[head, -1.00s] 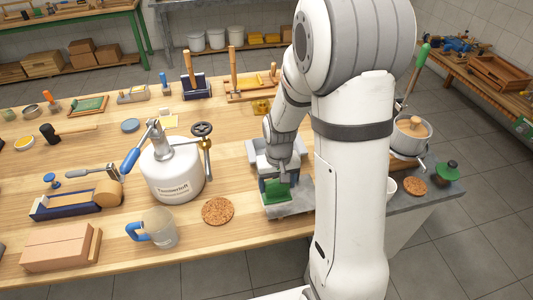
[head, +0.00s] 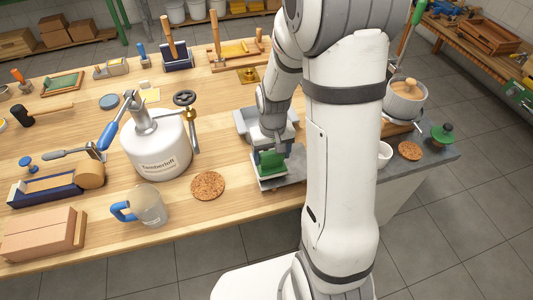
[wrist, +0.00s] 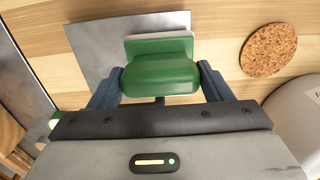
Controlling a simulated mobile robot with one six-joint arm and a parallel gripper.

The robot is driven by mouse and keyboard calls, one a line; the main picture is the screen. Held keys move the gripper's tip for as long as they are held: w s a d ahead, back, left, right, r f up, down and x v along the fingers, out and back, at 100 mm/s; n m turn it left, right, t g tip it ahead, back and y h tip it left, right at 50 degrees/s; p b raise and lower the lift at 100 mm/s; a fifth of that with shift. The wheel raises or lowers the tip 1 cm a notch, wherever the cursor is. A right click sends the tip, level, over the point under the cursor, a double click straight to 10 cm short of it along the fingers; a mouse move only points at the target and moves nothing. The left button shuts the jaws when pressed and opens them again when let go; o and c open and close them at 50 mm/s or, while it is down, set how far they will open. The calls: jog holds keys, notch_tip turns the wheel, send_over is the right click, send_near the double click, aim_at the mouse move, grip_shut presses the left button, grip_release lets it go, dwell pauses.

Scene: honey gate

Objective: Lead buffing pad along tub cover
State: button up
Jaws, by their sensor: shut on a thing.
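The green buffing pad (head: 269,163) has a rounded handle and a pale underside layer. In the wrist view the pad (wrist: 160,75) sits between the two blue-grey fingers of my gripper (wrist: 160,84), which is shut on its handle. The pad is over a flat grey plate, which I take as the tub cover (head: 290,176); it also shows in the wrist view (wrist: 95,42). The pad appears to rest on it, but the contact line is hard to see. In the head view my gripper (head: 270,148) is partly hidden by my wrist.
A round cork mat (head: 208,186) lies left of the cover, near a jug with a blue handle (head: 150,206). A white tank (head: 156,148) stands behind the jug. My arm hides the area to the right.

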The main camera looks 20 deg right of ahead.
jog(key=d, duration=1.1)
jog(key=shift+r, duration=0.25)
jog(key=shift+f, duration=0.1)
jog(key=shift+f, duration=0.7)
jog(key=shift+f+b, duration=0.3)
jog(key=shift+b, duration=0.15)
jog(key=shift+a+r, duration=0.15)
jog(key=shift+a, duration=6.2)
jog(key=shift+d+r, duration=0.1)
jog(key=shift+r, duration=0.7)
jog(key=shift+s+r, duration=0.1)
jog(key=shift+r, duration=0.25)
